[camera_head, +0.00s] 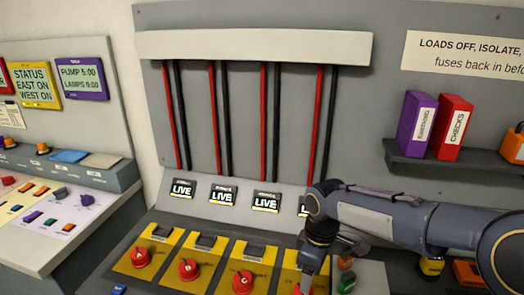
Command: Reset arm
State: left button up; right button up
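My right arm comes in from the right across the lower part of the view. Its gripper (309,277) points down over the rightmost yellow panel (288,274), at the red knob (298,290) there. The fingertips are at the bottom edge, so I cannot tell if they are open, shut or touching the knob. More red knobs, one at the left (141,257), one in the middle (190,269) and one further right (242,282), sit on yellow panels. My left gripper is not in view.
Small displays reading LIVE (222,197) stand behind the panels; my arm partly covers the rightmost. Red and black cables run down the grey back wall. A shelf (450,164) holds a purple binder (415,123) and a red binder (452,128). A control desk (60,215) stands at the left.

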jog(key=s+d+r+m+t+y, duration=0.2)
jog(key=s+d+r+m, duration=0.3)
jog(key=s, duration=0.4)
jog(key=s+d+f+m+t+y, duration=0.1)
jog(key=s+f+m+t, duration=0.1)
jog(key=s+m, duration=0.6)
jog(key=s+t, duration=0.1)
jog(key=s, duration=0.3)
jog(key=shift+s+d+f+m+t, duration=0.15)
jog(key=shift+s+d+m+t, duration=0.05)
jog(key=shift+d+m+t, duration=0.15)
